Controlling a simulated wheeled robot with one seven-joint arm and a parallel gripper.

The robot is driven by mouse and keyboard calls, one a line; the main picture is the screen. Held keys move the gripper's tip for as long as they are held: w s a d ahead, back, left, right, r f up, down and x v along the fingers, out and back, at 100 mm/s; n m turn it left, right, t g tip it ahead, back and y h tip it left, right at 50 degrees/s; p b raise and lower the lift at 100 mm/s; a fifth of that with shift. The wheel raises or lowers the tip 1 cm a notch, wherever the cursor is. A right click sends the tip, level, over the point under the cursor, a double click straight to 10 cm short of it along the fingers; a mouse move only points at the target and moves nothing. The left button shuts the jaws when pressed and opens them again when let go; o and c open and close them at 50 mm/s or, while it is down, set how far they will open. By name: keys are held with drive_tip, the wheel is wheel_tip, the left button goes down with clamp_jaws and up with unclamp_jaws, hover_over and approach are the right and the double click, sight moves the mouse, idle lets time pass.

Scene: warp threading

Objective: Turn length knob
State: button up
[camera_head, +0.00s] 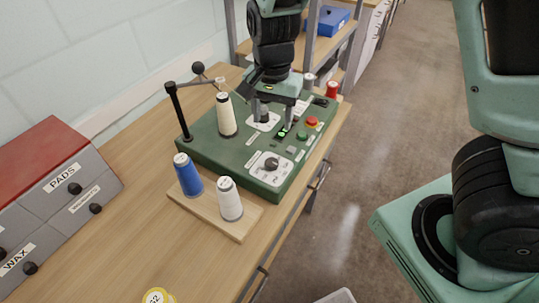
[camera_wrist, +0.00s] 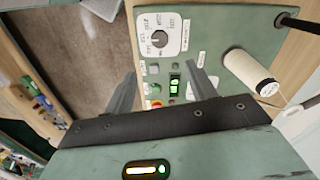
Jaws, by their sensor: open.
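A green machine panel (camera_head: 207,150) lies on the wooden bench. A black dial knob (camera_head: 271,163) sits on a white scale plate at its near corner; this dial also shows at the top of the wrist view (camera_wrist: 158,40). A second black knob (camera_head: 264,116) on a white plate is partly hidden under my gripper (camera_head: 273,118). The labels are too small to tell which is the length knob. My gripper points down over the panel's far part, open and empty. In the wrist view its fingers (camera_wrist: 165,68) stand wide apart, with a lit green display (camera_wrist: 175,85) between them.
A cream thread cone (camera_head: 227,114) and a black post (camera_head: 179,112) stand on the panel. Blue (camera_head: 188,174) and white (camera_head: 230,199) spools stand on a wooden board in front. Red (camera_head: 312,121) and green (camera_head: 302,135) buttons lie beside my gripper. Labelled drawers (camera_head: 75,188) stand left.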

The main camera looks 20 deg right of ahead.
sight(272, 162)
wheel_tip(272, 162, down, 15)
drive_tip(key=shift+r, duration=0.15)
idle(0.4)
drive_tip(key=c, duration=1)
